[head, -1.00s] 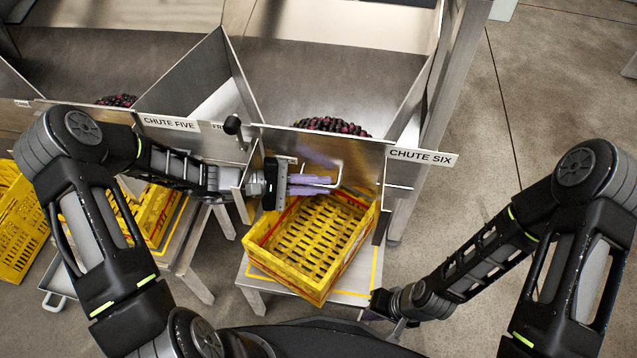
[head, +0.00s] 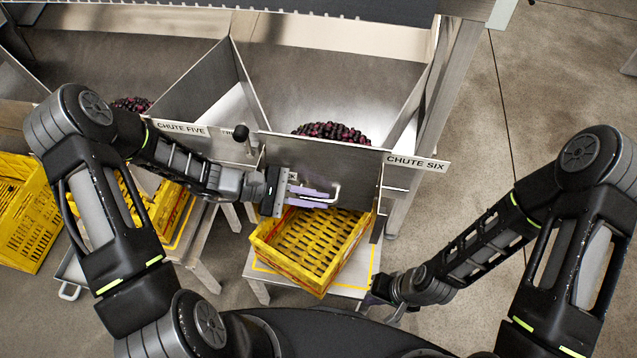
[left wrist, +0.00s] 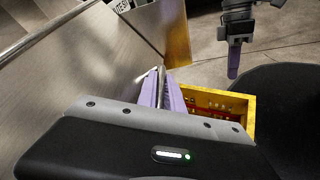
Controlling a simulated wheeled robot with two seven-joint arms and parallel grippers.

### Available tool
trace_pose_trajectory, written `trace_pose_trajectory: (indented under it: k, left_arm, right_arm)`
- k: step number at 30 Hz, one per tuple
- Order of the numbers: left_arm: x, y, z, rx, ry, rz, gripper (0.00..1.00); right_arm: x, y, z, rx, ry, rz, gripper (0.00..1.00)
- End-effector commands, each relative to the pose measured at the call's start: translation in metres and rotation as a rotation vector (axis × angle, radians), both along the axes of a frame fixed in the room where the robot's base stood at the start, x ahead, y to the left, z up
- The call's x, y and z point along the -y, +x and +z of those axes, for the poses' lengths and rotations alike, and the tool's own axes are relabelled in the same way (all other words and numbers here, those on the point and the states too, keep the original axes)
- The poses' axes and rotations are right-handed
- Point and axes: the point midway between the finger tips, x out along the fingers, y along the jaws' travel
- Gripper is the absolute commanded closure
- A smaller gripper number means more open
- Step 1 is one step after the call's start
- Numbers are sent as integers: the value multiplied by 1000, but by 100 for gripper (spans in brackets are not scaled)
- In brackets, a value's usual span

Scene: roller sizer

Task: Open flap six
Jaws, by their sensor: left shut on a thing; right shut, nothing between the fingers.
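Flap six is the grey metal plate (head: 300,158) at the front of chute six, with a bent wire handle (head: 337,193) on its face. It stands near upright; I cannot tell whether there is a gap under it. My left gripper (head: 314,195) comes from the left with its purple fingers shut on the handle. In the left wrist view its fingers (left wrist: 162,90) close around a grey bar beside the metal plate. My right gripper (head: 374,299) is shut and empty, low beside the stand; it also shows in the left wrist view (left wrist: 234,62).
A yellow crate (head: 318,278) stands on a low table (head: 262,272) below the flap; its visible floor is empty. Dark berries (head: 334,131) lie in the chute behind the flap. The chute six sign (head: 416,163) is at right. A black-knobbed lever (head: 240,132) stands at left. Floor at right is clear.

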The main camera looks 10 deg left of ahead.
Motion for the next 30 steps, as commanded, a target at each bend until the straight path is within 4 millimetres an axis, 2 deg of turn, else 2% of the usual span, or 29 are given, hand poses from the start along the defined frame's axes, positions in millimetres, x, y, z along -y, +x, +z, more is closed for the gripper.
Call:
trace_pose_trajectory:
  k: [1, 15, 22, 30]
  left_arm:
    - [0, -5, 13, -44, -1, -2, 100]
    - [0, -37, 61, -483, -1, -4, 100]
    - [0, -43, 81, -647, -2, -3, 100]
    - [0, -44, 92, -640, -4, -2, 100]
  right_arm:
    - [0, 0, 17, 0, 0, 0, 100]
    - [0, 0, 81, -1, 1, -2, 100]
    - [-1, 0, 99, -1, 1, -4, 100]
    - [-1, 0, 107, -1, 1, -4, 100]
